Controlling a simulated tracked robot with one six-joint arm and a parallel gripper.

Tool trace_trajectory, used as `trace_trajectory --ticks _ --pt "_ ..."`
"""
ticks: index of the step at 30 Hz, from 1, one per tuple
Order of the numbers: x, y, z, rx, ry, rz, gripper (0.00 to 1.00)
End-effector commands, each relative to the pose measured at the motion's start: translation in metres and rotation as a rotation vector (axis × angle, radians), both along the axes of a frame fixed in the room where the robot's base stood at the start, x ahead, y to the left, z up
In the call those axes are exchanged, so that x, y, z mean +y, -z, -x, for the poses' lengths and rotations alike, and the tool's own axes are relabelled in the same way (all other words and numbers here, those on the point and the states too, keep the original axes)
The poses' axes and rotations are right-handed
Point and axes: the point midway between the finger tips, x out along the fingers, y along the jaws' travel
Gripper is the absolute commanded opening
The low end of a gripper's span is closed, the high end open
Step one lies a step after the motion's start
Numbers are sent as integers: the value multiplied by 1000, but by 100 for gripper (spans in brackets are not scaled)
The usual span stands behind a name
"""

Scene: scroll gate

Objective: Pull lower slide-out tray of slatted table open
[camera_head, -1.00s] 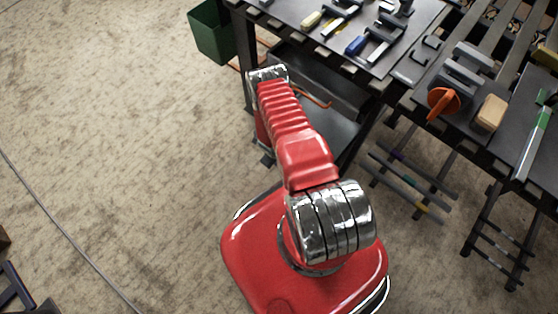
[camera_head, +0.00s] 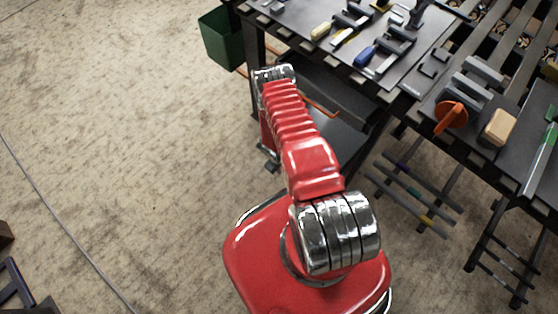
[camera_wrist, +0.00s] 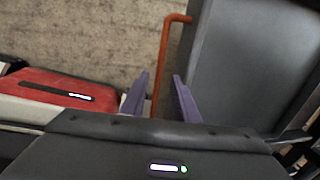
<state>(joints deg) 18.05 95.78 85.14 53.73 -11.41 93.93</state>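The slatted table (camera_head: 395,88) stands at the upper right in the head view. Under its top are a dark upper tray (camera_head: 345,97) and a lower grey surface (camera_head: 340,140), partly behind my arm. An orange bar (camera_head: 320,106) shows at the upper tray's front. In the wrist view, a grey tray panel (camera_wrist: 245,65) fills the right side, with an orange bar handle (camera_wrist: 167,40) along its left. My gripper (camera_wrist: 160,75) is open, its two purple fingers on either side of the bar with gaps visible. I cannot tell which tray this is.
Clamps, an orange tool (camera_head: 452,115) and a tan block (camera_head: 499,127) lie on the table top. Racks of bars (camera_head: 415,190) are below right. The carpet at left is mostly clear.

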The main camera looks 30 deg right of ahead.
Motion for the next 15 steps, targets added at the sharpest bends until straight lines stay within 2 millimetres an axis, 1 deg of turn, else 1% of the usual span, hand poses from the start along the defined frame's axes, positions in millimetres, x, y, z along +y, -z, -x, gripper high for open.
trace_trajectory --ticks 3,15 --pt "3 -15 0 -1 -1 0 28" --pt "11 -61 2 -1 1 1 28"
